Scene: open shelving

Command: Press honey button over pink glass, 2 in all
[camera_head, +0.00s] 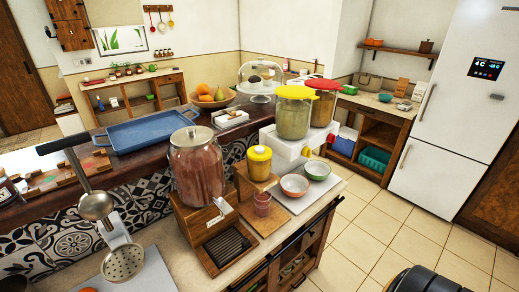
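A small jar with a yellow lid and golden contents, which looks like the honey (259,168), sits on a wooden stand on the counter. A pink glass (263,203) stands upright in front of and below it, on a wooden board. I cannot make out a button on the honey stand; it is too small to tell. Whether anything is in the glass is also unclear. Left of it, a large glass dispenser (197,170) with reddish-brown contents stands on a wooden base. Neither of my grippers is in view.
Two bowls (317,170) stand on a light tray right of the glass. Two large jars, one yellow-lidded (294,115) and one red-lidded (324,104), stand behind. Tiled floor (385,230) is open at right.

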